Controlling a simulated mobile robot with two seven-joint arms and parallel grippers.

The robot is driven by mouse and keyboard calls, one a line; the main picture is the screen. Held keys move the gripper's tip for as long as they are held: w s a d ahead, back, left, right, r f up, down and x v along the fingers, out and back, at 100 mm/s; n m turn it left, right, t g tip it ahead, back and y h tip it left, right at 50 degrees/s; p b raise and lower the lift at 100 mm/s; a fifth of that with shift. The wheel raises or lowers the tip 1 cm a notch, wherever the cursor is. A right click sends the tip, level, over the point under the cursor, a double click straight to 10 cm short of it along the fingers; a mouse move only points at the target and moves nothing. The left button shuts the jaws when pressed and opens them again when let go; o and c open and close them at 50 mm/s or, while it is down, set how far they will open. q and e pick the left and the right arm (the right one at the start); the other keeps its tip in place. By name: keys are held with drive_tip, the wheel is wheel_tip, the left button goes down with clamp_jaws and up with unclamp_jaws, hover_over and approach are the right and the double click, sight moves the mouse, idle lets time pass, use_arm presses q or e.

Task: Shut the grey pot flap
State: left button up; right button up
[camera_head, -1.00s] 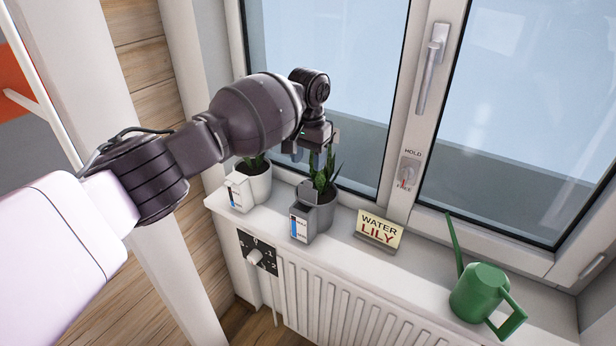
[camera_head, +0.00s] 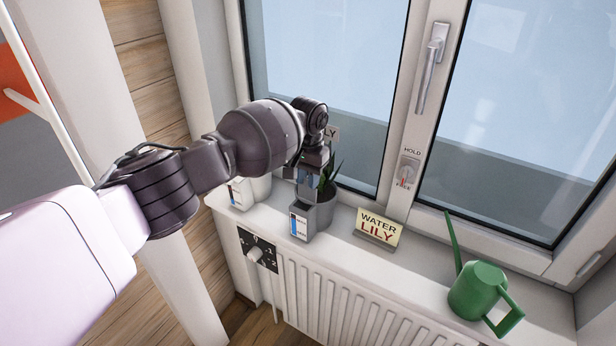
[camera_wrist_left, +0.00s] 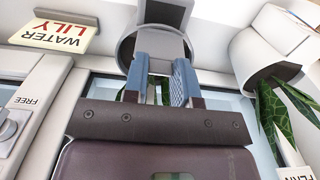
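The grey pot (camera_head: 322,213) stands on the windowsill with a dark green plant in it. A square filler box (camera_head: 300,224) with a blue gauge is on its front. In the left wrist view the box shows a dark opening (camera_wrist_left: 165,12), and a grey panel (camera_wrist_left: 160,38), seemingly the raised flap, stands beside it on the pot side. My left gripper (camera_head: 308,190) is above the pot, behind the box. In the left wrist view its two blue-padded fingers (camera_wrist_left: 160,62) are apart, with their tips close to the panel; contact is unclear. My right gripper is out of view.
A white pot (camera_head: 258,188) stands to the left, partly hidden by my arm. A "WATER LILY" sign (camera_head: 379,228) is right of the grey pot, and a green watering can (camera_head: 475,290) stands farther right. The window is behind; a radiator (camera_head: 340,300) is below.

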use_arm(q)
drive_tip(key=c, duration=0.4)
